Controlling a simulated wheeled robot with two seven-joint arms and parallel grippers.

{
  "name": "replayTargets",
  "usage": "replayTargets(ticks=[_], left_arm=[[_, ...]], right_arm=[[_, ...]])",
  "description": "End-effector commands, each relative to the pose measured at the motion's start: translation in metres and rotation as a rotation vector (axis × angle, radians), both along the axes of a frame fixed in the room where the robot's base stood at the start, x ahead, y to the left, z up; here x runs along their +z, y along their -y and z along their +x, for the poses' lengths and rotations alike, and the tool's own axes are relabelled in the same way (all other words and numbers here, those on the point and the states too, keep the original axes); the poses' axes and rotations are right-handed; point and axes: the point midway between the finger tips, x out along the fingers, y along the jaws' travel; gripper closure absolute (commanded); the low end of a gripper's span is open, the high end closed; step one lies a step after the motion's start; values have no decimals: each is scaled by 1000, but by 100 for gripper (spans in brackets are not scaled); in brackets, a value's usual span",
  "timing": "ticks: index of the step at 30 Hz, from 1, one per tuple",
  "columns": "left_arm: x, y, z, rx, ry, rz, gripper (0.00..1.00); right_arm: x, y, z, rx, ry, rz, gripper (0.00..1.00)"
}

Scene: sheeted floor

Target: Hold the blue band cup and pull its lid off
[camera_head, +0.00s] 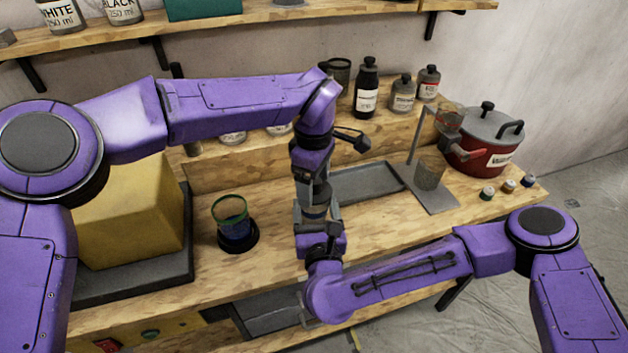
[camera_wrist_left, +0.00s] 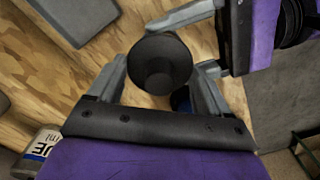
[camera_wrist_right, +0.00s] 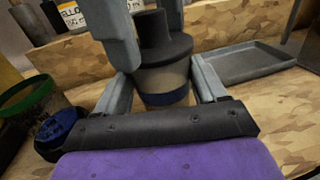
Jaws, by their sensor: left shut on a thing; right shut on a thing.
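The blue band cup (camera_wrist_right: 165,97) is a beige cup with a dark blue band, upright between the fingers of my right gripper (camera_wrist_right: 162,88). My right gripper is shut on the cup's sides; it also shows in the head view (camera_head: 318,222). The dark grey lid (camera_wrist_right: 165,50), with a raised knob, sits on the cup's top. My left gripper (camera_head: 312,190) comes down from above and is shut on the lid; its fingers flank the lid (camera_wrist_left: 160,68) in the left wrist view. The head view mostly hides cup and lid behind the grippers.
A green-rimmed glass (camera_head: 230,208) stands left of the grippers at a black round base (camera_head: 251,243). A grey tray (camera_head: 365,183), a metal stand (camera_head: 432,192) and a red pot (camera_head: 478,152) are to the right. A yellow block (camera_head: 125,215) is at left. Bottles line the back shelf.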

Motion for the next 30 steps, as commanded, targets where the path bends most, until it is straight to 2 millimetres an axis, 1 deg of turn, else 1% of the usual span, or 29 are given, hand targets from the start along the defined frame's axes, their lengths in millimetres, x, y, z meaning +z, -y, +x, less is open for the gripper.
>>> replayTargets(ticks=[1,5,21,30], left_arm=[[0,0,0,0,0,0,58],[2,0,0,0,0,0,58],[21,0,0,0,2,-1,58],[22,0,0,0,0,0,58]], right_arm=[[-3,0,-1,-1,-7,-2,84],[-3,0,-1,-1,-7,-2,84],[-3,0,-1,-1,-7,-2,84],[-3,0,-1,-1,-7,-3,84]])
